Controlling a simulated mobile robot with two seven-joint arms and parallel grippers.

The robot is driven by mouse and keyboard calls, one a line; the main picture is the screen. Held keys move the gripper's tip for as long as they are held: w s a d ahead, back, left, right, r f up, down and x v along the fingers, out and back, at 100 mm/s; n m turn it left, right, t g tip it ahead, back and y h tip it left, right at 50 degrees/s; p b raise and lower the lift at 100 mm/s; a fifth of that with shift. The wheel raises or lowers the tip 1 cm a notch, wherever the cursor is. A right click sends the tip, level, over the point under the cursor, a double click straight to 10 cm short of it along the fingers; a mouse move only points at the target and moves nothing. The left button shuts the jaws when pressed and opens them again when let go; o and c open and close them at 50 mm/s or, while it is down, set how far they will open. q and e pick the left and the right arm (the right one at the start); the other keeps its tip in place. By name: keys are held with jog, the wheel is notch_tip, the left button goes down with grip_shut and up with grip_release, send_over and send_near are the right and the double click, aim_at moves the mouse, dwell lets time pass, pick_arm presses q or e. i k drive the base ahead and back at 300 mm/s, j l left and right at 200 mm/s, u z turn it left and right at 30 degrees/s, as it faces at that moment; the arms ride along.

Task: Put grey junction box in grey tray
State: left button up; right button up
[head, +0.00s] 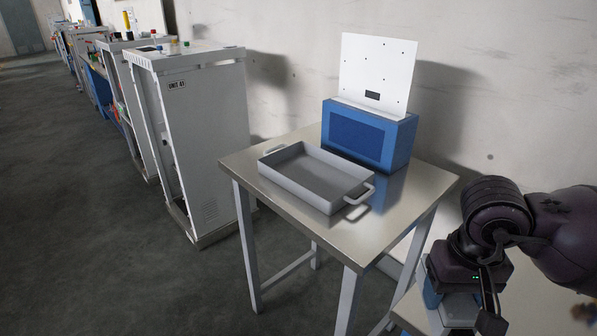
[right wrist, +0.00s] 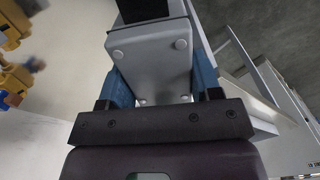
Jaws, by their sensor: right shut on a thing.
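The grey tray (head: 316,177) sits empty on a metal-topped table, with a raised handle at each end. My right gripper (head: 447,289) is at the lower right in the head view, to the right of the tray and clear of it. Its blue fingers are shut on the grey junction box (head: 459,310), which is partly hidden by my gripper. In the right wrist view the grey box (right wrist: 152,60) shows a plain face with round corner dots, between the two fingers of my gripper (right wrist: 160,82). My left gripper is not in view.
A blue box with a white upright panel (head: 376,78) stands behind the tray on the metal table (head: 278,206). A white cabinet (head: 205,130) stands left of the table. Another light surface lies at the lower right, below my right gripper. Yellow items (right wrist: 14,80) show in the right wrist view.

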aim_at(323, 172)
jog(key=i+j+u, duration=0.1)
jog(key=i+j, duration=0.4)
jog(key=j, duration=0.2)
jog(key=i+j+u, duration=0.1)
jog(key=i+j, duration=0.45)
jog(key=j, duration=0.15)
